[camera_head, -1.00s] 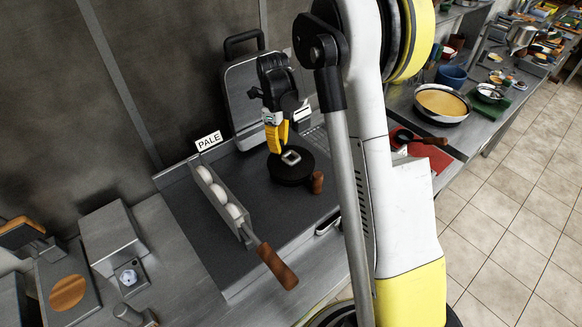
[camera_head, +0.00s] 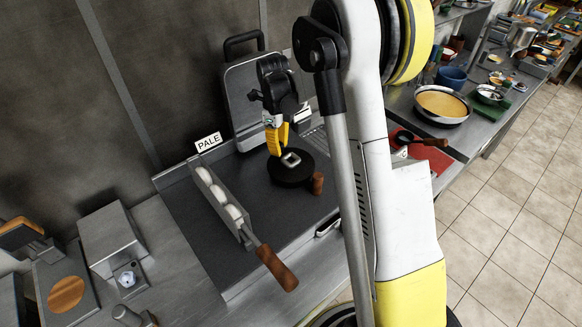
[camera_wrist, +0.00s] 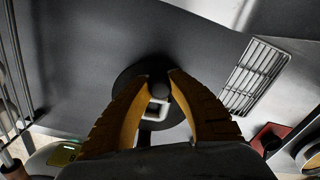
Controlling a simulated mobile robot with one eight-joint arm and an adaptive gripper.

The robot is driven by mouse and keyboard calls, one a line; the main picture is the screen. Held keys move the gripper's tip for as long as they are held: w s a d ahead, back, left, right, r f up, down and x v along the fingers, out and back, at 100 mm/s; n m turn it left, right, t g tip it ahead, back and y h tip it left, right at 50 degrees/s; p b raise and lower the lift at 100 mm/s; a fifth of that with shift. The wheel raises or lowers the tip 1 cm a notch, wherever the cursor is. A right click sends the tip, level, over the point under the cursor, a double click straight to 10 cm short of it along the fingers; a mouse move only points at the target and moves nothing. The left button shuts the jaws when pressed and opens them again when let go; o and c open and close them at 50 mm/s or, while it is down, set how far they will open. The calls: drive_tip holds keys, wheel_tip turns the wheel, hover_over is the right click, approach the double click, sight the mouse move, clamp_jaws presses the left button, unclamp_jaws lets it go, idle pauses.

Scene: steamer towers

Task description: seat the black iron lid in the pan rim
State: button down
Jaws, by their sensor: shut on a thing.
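The black iron lid (camera_head: 284,171) shows as a dark round disc with a pale square on its top, at the middle of the dark worktop. In the wrist view the disc (camera_wrist: 128,83) lies under my fingers, with a dark round knob between them. My gripper (camera_wrist: 160,80) is shut on that knob; in the head view my gripper (camera_head: 275,148) comes down onto the disc's far left side. The pan's brown wooden handle (camera_head: 318,183) sticks out at the disc's front right. The pan rim is mostly hidden, so I cannot tell whether the lid is seated.
A narrow metal tray (camera_head: 223,202) with several white pieces and a wooden handle lies to the left, by a "PALE" sign (camera_head: 208,142). A tall grey lidded appliance (camera_head: 240,100) stands behind. A wire grate (camera_wrist: 255,75) shows at right.

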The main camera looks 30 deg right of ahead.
drive_tip(key=shift+f, duration=0.1)
drive_tip(key=c, duration=1.2)
unclamp_jaws()
drive_tip(key=shift+c, duration=0.2)
wheel_tip(320, 180, up, 12)
drive_tip(key=shift+a, duration=0.15)
